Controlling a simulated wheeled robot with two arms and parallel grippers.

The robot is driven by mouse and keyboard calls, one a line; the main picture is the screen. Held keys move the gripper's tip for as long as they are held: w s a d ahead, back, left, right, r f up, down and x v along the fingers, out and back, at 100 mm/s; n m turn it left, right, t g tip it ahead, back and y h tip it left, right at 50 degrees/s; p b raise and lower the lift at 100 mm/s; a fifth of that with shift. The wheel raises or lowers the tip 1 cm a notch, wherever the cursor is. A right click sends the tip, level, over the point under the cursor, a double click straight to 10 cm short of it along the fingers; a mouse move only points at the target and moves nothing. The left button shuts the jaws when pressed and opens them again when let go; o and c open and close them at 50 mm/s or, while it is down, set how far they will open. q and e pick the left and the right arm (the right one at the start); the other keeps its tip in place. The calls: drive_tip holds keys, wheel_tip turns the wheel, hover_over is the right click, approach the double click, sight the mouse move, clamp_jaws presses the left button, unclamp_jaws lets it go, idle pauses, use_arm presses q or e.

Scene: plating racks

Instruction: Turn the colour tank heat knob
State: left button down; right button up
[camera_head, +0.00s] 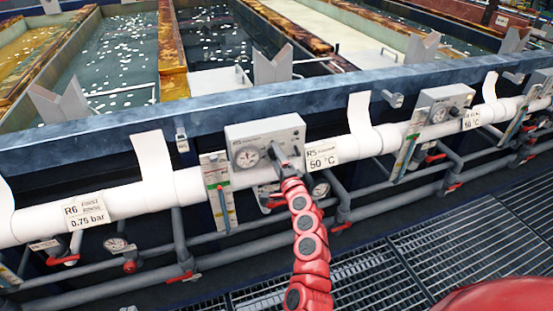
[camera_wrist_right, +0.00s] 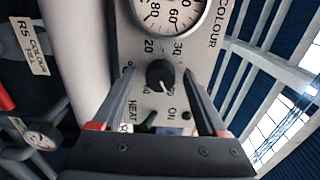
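The colour tank control box (camera_head: 262,137) is a grey panel marked R5 with a round dial (camera_head: 247,157), mounted on the white pipe in the head view. In the right wrist view the black heat knob (camera_wrist_right: 160,74) sits below the dial (camera_wrist_right: 164,12), with a scale around it and the words HEAT and ON nearby. My right gripper (camera_head: 285,158) is at the box's lower right face. In the wrist view its fingers (camera_wrist_right: 159,80) are apart, one on each side of the knob, with visible gaps. In the head view the gripper hides the knob. My left gripper is out of view.
The white pipe (camera_head: 150,195) runs along the tank front, with a 50 °C label (camera_head: 323,160) right of the box. A thermometer plate (camera_head: 218,190) stands to the left. Grey pipes with red valve handles (camera_head: 180,277) lie below. The grating floor (camera_head: 370,275) is clear.

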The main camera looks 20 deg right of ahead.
drive_tip(key=s+b, duration=0.2)
drive_tip(key=s, duration=1.5)
drive_tip(key=shift+s+d, duration=0.2)
drive_tip(key=shift+d, duration=0.05)
drive_tip(key=shift+d+f, duration=0.1)
